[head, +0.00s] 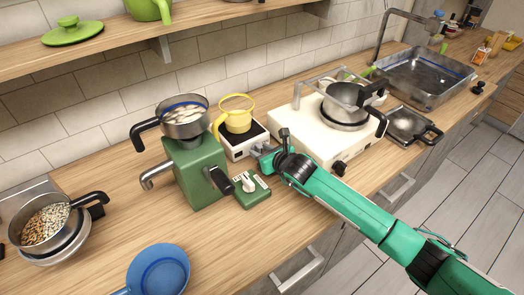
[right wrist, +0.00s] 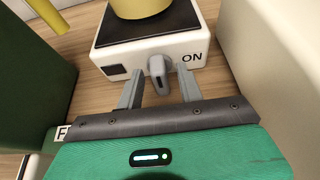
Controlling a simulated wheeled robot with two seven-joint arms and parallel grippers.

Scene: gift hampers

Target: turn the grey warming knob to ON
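The grey warming knob (right wrist: 159,72) sits on the front of a small white warmer (right wrist: 145,52) in the right wrist view. Its grip stands roughly upright, with the word ON printed to its right and a dark rectangle to its left. In the head view the warmer (head: 236,152) stands behind my right gripper (head: 262,150), which hides the knob. A yellow pot (head: 238,121) is on its black top. In the right wrist view my right gripper (right wrist: 160,84) is open, one finger on each side of the knob; contact is not clear. My left gripper is out of view.
A green machine (head: 200,170) with a steel pan stands left of the warmer. A small green switch box (head: 252,192) lies in front. A white stove (head: 318,135) with a pot is close on the right. A blue pan (head: 158,270) lies at the front.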

